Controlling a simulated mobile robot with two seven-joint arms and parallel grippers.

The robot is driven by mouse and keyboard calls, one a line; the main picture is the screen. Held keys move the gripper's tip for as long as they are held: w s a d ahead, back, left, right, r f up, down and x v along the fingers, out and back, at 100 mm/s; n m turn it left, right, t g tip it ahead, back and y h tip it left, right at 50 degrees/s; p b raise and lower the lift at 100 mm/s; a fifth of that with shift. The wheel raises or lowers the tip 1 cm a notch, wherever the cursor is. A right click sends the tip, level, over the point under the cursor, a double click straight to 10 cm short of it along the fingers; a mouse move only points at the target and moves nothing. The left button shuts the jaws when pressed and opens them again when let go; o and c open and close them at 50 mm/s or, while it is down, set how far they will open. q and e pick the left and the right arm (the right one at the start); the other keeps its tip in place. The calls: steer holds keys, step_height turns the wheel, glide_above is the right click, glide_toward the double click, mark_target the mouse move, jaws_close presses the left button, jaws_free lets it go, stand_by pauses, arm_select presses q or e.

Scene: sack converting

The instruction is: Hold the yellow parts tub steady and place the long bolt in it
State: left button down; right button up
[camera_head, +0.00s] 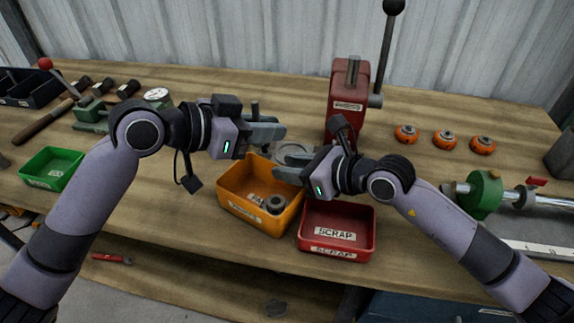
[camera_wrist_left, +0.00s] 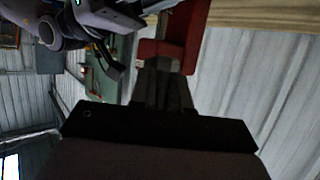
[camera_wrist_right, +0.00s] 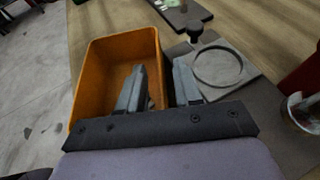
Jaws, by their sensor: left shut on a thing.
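The yellow parts tub (camera_head: 234,203) stands on the bench, with several small metal parts inside. It also shows in the right wrist view (camera_wrist_right: 91,85). My left gripper (camera_head: 280,132) is above and behind the tub. In the left wrist view my left fingers (camera_wrist_left: 163,70) look close together and the bolt cannot be made out. My right gripper (camera_wrist_right: 160,72) has its fingers apart on either side of the tub's wall, one inside and one outside.
A red scrap bin (camera_head: 338,252) stands just right of the tub. A red press (camera_head: 347,100) and a grey plate with a ring (camera_head: 293,150) are behind. A green tray (camera_head: 52,168) is at left. Orange round parts (camera_head: 444,139) and a green clamp (camera_head: 485,194) are at right.

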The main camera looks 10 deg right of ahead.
steer(key=shift+w+a+f, duration=0.2)
steer(key=shift+w+a, duration=0.1)
steer(key=shift+a, duration=0.15)
jaws_close()
arm_select(q)
steer(key=shift+w+a+r+n+t+y, duration=0.6)
steer(key=shift+w+a+n+t+y, duration=0.8)
steer(key=shift+w+a+n+t, duration=0.55)
steer(key=f, duration=0.6)
steer(key=a+f, duration=0.1)
steer(key=f, duration=0.2)
steer(key=shift+w+f, duration=0.2)
steer(key=shift+f, duration=0.15)
